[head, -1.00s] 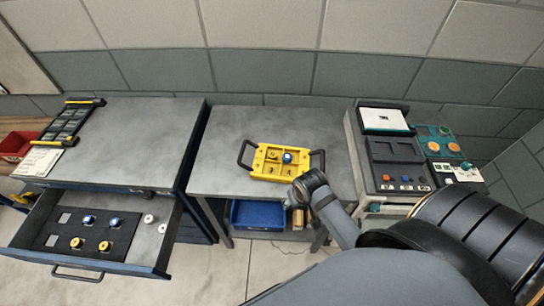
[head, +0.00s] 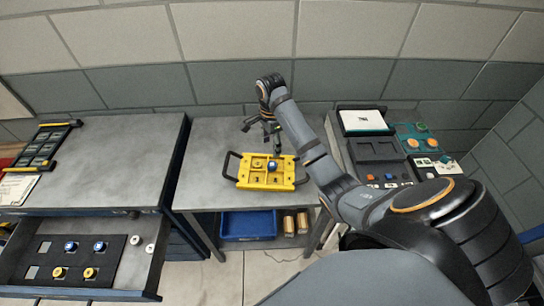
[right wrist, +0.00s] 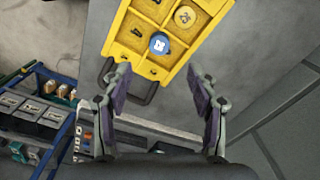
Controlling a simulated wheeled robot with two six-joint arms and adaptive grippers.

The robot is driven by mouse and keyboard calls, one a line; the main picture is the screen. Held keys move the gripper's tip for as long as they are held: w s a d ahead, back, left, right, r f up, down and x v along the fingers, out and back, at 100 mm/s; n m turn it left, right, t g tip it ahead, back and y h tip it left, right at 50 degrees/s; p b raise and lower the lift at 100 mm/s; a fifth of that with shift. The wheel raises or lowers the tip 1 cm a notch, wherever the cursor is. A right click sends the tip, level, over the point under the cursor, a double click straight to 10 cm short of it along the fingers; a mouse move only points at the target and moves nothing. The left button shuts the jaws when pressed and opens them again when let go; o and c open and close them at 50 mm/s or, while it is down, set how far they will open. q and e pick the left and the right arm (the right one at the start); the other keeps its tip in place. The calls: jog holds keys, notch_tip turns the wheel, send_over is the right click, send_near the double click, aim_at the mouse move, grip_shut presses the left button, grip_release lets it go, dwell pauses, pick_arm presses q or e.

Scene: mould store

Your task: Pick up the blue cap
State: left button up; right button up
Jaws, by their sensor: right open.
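A blue cap (head: 271,166) sits in one compartment of the yellow tray (head: 245,183) on the middle table. In the right wrist view the blue cap (right wrist: 160,43) has a white label on top, and the tray lies at the upper middle. My right gripper (head: 262,128) is over the far part of the table, behind the tray. Its fingers (right wrist: 158,82) are spread and empty, with the blue cap ahead of the gap between them and not touched. Two more blue caps (head: 70,246) (head: 99,246) lie in the open drawer at the left. My left gripper is not seen.
A yellow cap (right wrist: 184,16) marked 25 is in the tray near the blue one. The open drawer (head: 140,278) also holds yellow caps and white discs. A blue bin (head: 248,225) stands under the middle table. A control console (head: 375,150) is at the right.

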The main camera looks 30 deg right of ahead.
jog(key=b, duration=0.5)
send_over(272, 164)
notch_tip(272, 164, down, 5)
jog(key=shift+w+a+f, duration=0.15)
jog(key=shift+f, duration=0.05)
jog(key=shift+r+p, duration=0.1)
jog(key=shift+p, duration=0.2)
jog(key=shift+s+f+b, duration=0.25)
jog(key=shift+f+b, duration=0.65)
jog(key=shift+f, duration=0.15)
notch_tip(272, 164, down, 2)
jog(key=shift+f+p, duration=0.1)
jog(key=shift+p, duration=0.6)
jog(key=shift+f, duration=0.35)
jog(key=c, duration=0.9)
